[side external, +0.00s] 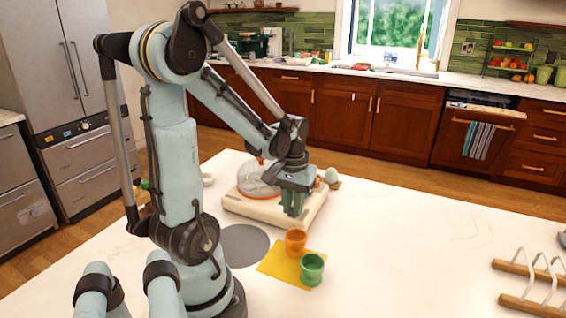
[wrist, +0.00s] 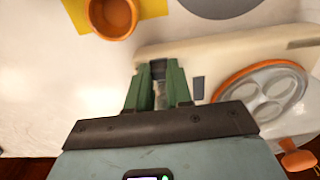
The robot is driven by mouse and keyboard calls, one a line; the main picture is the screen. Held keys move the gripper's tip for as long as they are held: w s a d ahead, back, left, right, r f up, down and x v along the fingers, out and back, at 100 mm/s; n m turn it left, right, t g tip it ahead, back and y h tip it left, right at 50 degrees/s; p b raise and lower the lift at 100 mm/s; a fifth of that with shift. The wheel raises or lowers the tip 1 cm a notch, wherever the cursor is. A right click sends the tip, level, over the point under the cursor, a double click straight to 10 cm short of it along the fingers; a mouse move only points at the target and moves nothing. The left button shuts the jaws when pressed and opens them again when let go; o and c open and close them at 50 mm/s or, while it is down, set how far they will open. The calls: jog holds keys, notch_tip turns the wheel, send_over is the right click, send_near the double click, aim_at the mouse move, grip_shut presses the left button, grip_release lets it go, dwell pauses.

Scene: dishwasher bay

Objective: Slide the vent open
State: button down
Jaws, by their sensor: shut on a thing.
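A low cream appliance (side external: 245,206) lies on the white counter, with a round grey plate in an orange rim (side external: 258,178) on its top. In the wrist view, the appliance (wrist: 235,55) runs to the right of my gripper (wrist: 159,72), and the orange-rimmed plate (wrist: 217,95) is at its lower right. A small grey rectangle (wrist: 198,88) shows on the appliance beside the right finger. My green fingers (side external: 293,208) point down at the appliance's near right part. They are shut on a small pale part between them, mostly hidden. I cannot make out the vent's position.
An orange cup (side external: 295,242) and a green cup (side external: 312,270) stand at a yellow mat (side external: 275,268), near a grey round mat (side external: 243,246). A pale egg-shaped thing (side external: 331,175) is behind my gripper. A wooden rack (side external: 530,282) is far right; the counter between is clear.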

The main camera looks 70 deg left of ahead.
aim_at(293, 209)
jog(key=shift+s+d, duration=0.1)
jog(key=shift+s, duration=0.05)
jog(key=c, duration=1)
grip_release()
notch_tip(293, 209, up, 12)
jog(key=w+d+f+m+t, duration=0.1)
jog(key=w+d+m+t, duration=0.1)
jog(key=d, duration=0.6)
jog(key=w+d+f+m+t, duration=0.2)
jog(key=w+d+m+t, duration=0.1)
jog(key=d+m+t, duration=0.2)
jog(key=d+m, duration=0.2)
jog(key=d, duration=0.2)
jog(key=shift+w+d+f, duration=0.15)
jog(key=shift+d+f, duration=0.1)
